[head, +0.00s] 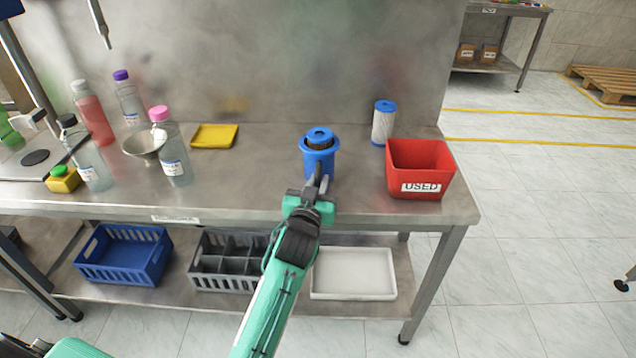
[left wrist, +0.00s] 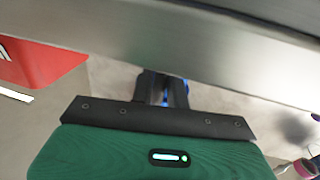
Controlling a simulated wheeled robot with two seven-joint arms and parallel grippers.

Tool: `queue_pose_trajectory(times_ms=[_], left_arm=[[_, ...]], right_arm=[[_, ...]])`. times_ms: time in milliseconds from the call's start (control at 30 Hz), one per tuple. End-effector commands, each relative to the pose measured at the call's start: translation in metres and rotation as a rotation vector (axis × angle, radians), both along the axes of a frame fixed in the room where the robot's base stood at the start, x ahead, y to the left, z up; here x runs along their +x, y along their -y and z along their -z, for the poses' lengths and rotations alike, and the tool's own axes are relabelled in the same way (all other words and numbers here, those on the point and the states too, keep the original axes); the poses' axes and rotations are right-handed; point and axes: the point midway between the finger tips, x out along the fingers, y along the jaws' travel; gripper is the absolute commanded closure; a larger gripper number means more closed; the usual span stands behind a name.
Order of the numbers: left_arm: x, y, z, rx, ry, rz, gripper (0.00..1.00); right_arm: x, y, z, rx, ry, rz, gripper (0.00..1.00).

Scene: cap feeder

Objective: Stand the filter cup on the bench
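The blue filter cup (head: 307,165) is upright at the middle of the bench (head: 260,190), with a blue ring-shaped top and a dark band below it. My left gripper (head: 319,182) reaches in from the front, its fingers close together at the cup's near side. In the left wrist view the dark fingers (left wrist: 163,88) show a narrow strip of blue between them, so they look shut on a thin part of the cup. The fingers hide the cup's lower front. I cannot tell whether its base touches the bench. My right gripper is not in view.
A red bin marked USED (head: 421,168) stands to the right, with a white blue-capped cartridge (head: 383,124) behind it. A yellow tray (head: 214,136), metal funnel (head: 144,144) and several bottles stand left. Bare bench lies between the yellow tray and cup. Crates sit on the lower shelf.

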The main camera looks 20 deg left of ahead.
Motion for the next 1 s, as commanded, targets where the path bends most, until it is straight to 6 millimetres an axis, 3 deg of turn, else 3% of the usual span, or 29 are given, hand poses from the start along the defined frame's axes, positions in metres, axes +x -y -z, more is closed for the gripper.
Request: queue_pose_trajectory(times_ms=[100,467,1000], left_arm=[[0.000,0.000,0.000,0.000,0.000,0.000,0.65],[-0.002,0.000,-0.003,0.000,0.000,0.000,0.65],[-0.091,0.008,-0.001,-0.002,-0.002,0.000,0.65]], right_arm=[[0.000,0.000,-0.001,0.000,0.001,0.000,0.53],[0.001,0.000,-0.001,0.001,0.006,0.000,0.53],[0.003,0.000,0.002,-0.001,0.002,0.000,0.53]])
